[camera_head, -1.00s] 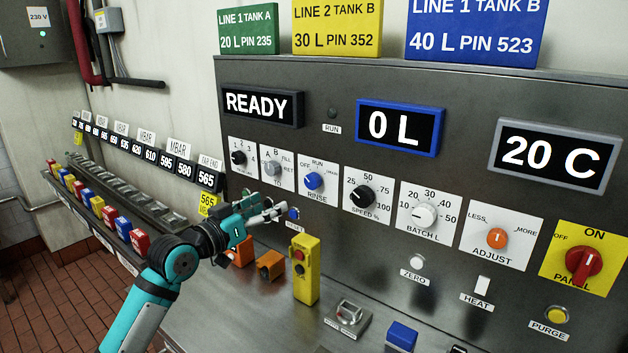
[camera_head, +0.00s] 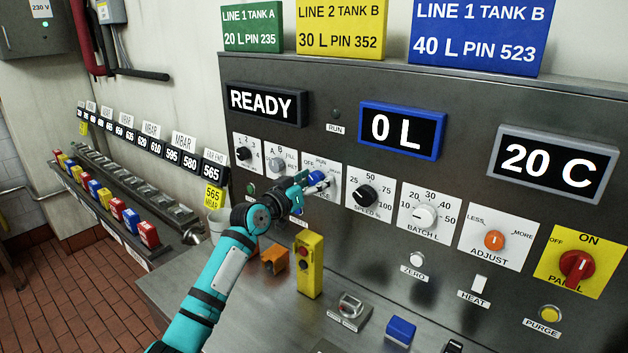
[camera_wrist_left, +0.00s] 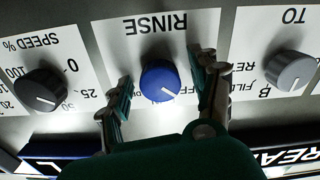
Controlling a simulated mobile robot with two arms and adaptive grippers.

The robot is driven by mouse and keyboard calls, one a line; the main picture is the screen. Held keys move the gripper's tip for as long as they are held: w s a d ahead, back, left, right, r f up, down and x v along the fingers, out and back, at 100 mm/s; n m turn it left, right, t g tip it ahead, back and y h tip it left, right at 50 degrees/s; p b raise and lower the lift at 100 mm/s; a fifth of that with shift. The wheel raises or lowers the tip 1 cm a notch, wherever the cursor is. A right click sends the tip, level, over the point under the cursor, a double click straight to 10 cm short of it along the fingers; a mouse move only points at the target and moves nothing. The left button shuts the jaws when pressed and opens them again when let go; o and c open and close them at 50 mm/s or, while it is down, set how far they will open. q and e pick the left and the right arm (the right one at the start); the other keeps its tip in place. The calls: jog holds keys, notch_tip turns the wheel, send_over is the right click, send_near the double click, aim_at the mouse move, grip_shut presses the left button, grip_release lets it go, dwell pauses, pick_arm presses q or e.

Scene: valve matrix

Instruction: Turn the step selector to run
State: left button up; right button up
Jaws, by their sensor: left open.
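The blue knob (camera_wrist_left: 162,82) sits on a white plate marked RINSE, with OFF and RUN above it in the head view (camera_head: 317,177). Its white pointer line points to the lower right in the upside-down wrist view, which is toward the OFF side. My left gripper (camera_wrist_left: 168,76) is open, with one finger on each side of the blue knob. I cannot tell whether the fingers touch it. In the head view my left gripper (camera_head: 308,184) covers part of the plate. My right gripper is not in view.
A grey selector (camera_head: 277,164) is left of the blue knob and the black speed knob (camera_head: 365,195) is right of it. A yellow control box (camera_head: 310,264) stands on the steel ledge below. The READY display (camera_head: 265,102) is above.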

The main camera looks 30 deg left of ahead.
pick_arm(q)
jog(key=shift+s, duration=0.1)
jog(key=shift+c, duration=0.9)
jog(key=c, duration=1)
jog(key=shift+o, duration=0.2)
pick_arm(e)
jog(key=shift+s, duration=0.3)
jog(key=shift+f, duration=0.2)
